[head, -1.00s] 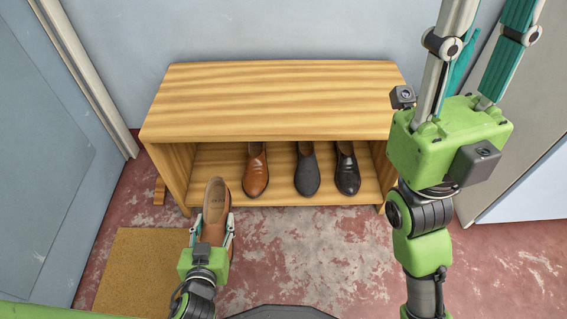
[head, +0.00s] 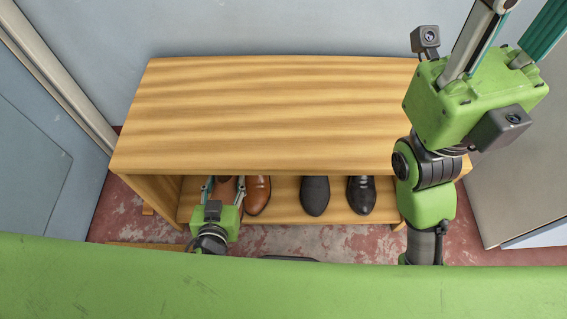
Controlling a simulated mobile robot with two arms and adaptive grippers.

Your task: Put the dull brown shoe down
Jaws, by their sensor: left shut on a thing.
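The dull brown shoe (head: 226,186) is between the fingers of my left gripper (head: 223,194), which is shut on it. The gripper reaches from the front into the left part of the bench's lower shelf. The shoe is partly hidden by the gripper and the bench top, and I cannot tell whether it touches the shelf board. A shiny brown shoe (head: 258,195) stands close on its right. My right gripper (head: 515,40) is raised at the upper right, empty, with its fingers apart and their tips cut off by the frame.
The wooden bench (head: 270,110) has a bare top. On its shelf stand a dull dark shoe (head: 314,196) and a shiny black shoe (head: 361,195) farther right. A mat edge (head: 150,244) shows on the floor at the left. Walls close in behind and at the left.

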